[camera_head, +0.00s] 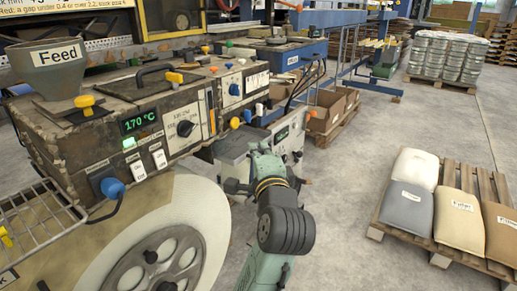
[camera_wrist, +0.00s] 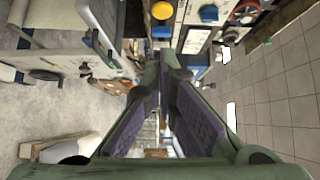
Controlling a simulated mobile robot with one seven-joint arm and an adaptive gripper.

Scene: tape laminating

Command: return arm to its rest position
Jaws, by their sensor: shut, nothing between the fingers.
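My gripper (camera_wrist: 163,75) fills the middle of the wrist view, its two purple-padded fingers closed together at the tips with nothing between them. In the head view my green arm rises from the bottom centre, and my gripper (camera_head: 238,187) is in front of the grey cabinet below the machine, right of the big white roll. Whether it touches anything there I cannot tell. The machine's control panel (camera_head: 170,115) shows a green 170 °C display.
The laminating machine with a Feed hopper (camera_head: 58,67) and a large white roll (camera_head: 125,240) stands at the left. A pallet (camera_head: 470,250) with several sacks lies at the right. Cardboard boxes (camera_head: 325,108) are behind my arm. The floor between arm and pallet is clear.

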